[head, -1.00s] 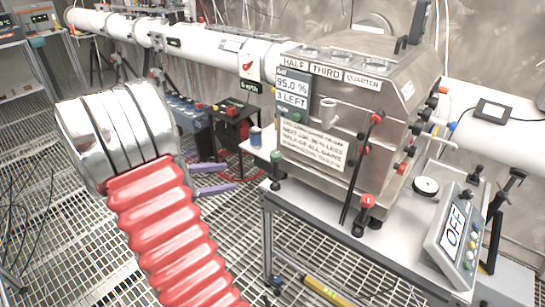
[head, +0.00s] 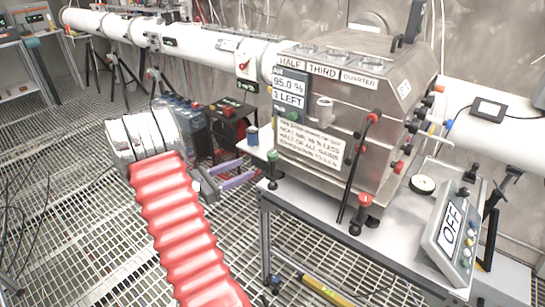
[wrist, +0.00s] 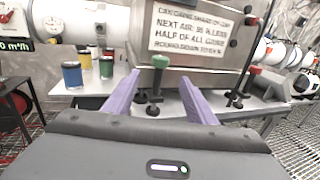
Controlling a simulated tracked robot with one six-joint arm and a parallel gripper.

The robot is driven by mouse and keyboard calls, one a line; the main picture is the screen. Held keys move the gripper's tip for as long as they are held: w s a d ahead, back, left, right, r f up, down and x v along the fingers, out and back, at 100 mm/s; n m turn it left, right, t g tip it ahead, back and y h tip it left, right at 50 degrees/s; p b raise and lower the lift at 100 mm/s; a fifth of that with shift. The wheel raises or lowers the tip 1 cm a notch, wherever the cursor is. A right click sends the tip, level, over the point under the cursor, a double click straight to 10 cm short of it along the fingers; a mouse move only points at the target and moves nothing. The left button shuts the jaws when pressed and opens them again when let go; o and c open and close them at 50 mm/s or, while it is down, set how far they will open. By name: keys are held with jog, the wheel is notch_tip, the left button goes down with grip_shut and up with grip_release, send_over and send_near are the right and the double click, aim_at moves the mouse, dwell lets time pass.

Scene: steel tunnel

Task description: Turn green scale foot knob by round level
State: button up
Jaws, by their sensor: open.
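The green scale foot knob (head: 272,156) stands on a black foot at the near left corner of the steel box (head: 330,110). In the wrist view the green knob (wrist: 159,62) is upright beyond and between the fingertips. My gripper (head: 252,168) has two purple fingers spread apart, pointing at the knob from the left. In the wrist view my gripper (wrist: 159,76) is open and empty, and no contact shows. A small round white dial with a dark rim, likely the round level (head: 422,185), lies on the table right of the box; its bubble is too small to read.
A red foot knob (head: 364,200) stands at the near right corner, with a black rod beside it. A tilted panel reading OFF (head: 452,235) is at the table's right. Small jars (wrist: 73,75) stand left of the knob. The grating floor before the table (head: 230,250) is mostly clear.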

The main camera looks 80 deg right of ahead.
aim_at(269, 159)
jog(key=x, duration=1.3)
jog(key=shift+s+d, duration=0.2)
jog(key=shift+d, duration=0.05)
jog(key=c, duration=1)
jog(key=shift+c, duration=0.2)
jog(key=shift+n+t+h, duration=0.4)
jog(key=shift+t, duration=0.1)
jog(key=shift+r+n+t+h, duration=0.1)
jog(key=shift+n+t+h, duration=0.55)
jog(key=shift+n+t, duration=0.5)
jog(key=shift+n+t+h, duration=0.65)
jog(key=shift+n+t, duration=0.1)
jog(key=shift+t, duration=0.8)
jog(key=shift+w, duration=0.1)
jog(key=o, duration=1)
jog(key=shift+o, duration=0.2)
